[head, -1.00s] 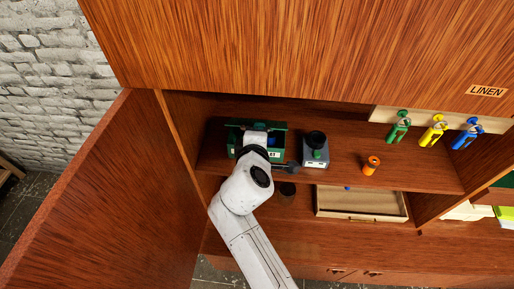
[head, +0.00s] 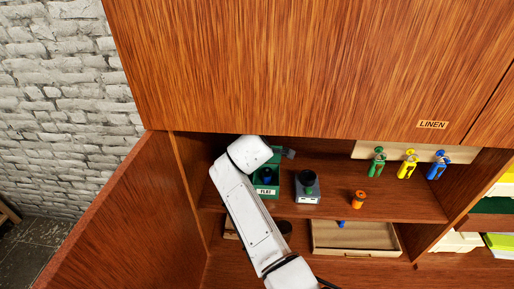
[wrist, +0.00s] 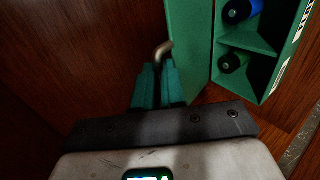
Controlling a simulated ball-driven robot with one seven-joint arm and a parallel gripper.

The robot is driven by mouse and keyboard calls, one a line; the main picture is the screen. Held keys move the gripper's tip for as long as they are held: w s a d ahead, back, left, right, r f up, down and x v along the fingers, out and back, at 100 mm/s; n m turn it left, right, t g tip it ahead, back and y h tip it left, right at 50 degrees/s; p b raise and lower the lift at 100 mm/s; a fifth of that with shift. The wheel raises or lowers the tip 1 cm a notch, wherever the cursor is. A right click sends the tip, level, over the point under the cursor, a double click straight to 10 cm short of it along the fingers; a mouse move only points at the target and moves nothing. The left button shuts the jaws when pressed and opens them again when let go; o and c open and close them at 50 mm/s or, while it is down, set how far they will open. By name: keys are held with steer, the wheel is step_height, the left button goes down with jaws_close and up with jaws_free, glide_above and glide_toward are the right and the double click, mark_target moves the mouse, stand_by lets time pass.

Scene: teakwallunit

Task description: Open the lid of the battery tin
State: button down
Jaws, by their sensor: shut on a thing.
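The battery tin (head: 266,190) is a green box on the left of the shelf, with a "FLAT" label on its front. It is open: in the wrist view its green compartments (wrist: 262,45) show a blue battery end (wrist: 238,10) and a green battery end (wrist: 230,63). A flat green panel (wrist: 187,50), seemingly the raised lid, stands beside the compartments. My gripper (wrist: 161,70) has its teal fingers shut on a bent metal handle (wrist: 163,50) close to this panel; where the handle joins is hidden. In the head view my arm covers part of the tin and hides the fingers.
A grey device with a black round top (head: 307,187) stands just right of the tin. An orange item (head: 358,199) and green, yellow and blue hand tools (head: 409,165) are farther right. An open tray (head: 355,238) lies below.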

steer(key=shift+w+r, duration=0.4)
steer(key=shift+r, duration=0.05)
steer(key=c, duration=1.4)
jaws_free()
steer(key=shift+o, duration=0.9)
steer(key=shift+s+f+g, duration=0.1)
steer(key=shift+f+g, duration=0.1)
steer(key=shift+g, duration=0.1)
